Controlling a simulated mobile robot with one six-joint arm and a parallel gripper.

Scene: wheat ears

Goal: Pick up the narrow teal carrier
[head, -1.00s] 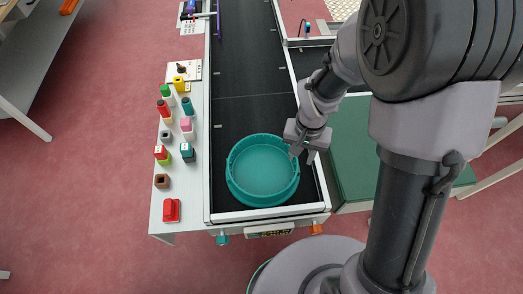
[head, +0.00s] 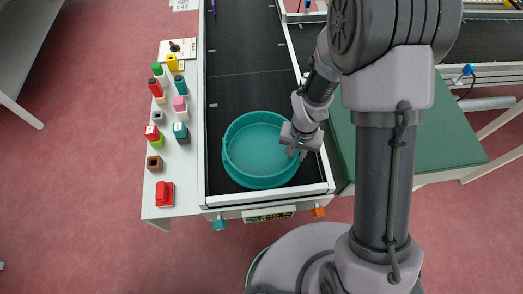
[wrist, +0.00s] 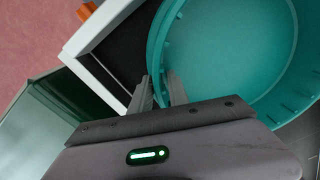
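The teal carrier is a round, shallow, open tub (head: 262,178) with a raised rim. It rests on the near end of the black conveyor and looks empty. In the wrist view its wall (wrist: 270,95) fills the upper right. My gripper (head: 301,153) is at the right side of the carrier's rim. In the wrist view my gripper (wrist: 160,82) has its two fingers apart, with a teal strip of the rim between them. Contact of the fingers with the wall cannot be made out.
The conveyor (head: 240,95) is clear behind the carrier, with pale side rails. A white side table (head: 178,190) at left holds several small coloured pieces and a red block (head: 165,194). A green-topped surface (head: 425,140) lies at right. Knobs stick out at the conveyor's front.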

